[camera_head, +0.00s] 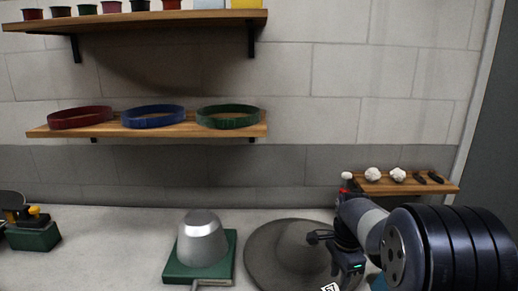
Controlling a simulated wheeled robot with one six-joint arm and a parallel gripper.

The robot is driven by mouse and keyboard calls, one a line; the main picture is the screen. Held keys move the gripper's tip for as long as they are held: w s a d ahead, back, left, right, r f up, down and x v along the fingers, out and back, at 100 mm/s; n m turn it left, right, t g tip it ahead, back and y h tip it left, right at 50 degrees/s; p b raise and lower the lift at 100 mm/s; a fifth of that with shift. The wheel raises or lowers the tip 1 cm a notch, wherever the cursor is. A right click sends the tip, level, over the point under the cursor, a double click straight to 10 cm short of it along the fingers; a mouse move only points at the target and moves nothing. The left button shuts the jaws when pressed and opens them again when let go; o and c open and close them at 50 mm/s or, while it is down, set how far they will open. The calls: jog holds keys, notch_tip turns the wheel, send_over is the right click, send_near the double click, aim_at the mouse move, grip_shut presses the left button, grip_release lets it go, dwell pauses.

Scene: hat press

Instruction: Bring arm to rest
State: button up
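My arm (440,245) comes in from the lower right, its dark ribbed part close to the camera. My gripper (322,242) shows in front of the right side of a grey wide-brimmed hat (275,250). The hat sits low in the picture at the counter. I cannot tell whether the gripper touches the hat or how far apart its fingers are. Part of the hat's brim is hidden behind the gripper, and its lower edge is cut off by the frame.
A metal hat block (202,240) on a green base (170,271) stands left of the hat. A green device (35,236) is at far left. Wall shelves hold red, blue and green bands (228,117) and spools. A small wooden shelf (410,186) is behind my arm. The counter (110,250) is clear at left-centre.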

notch_tip(320, 180, up, 7)
jog(key=p, duration=0.5)
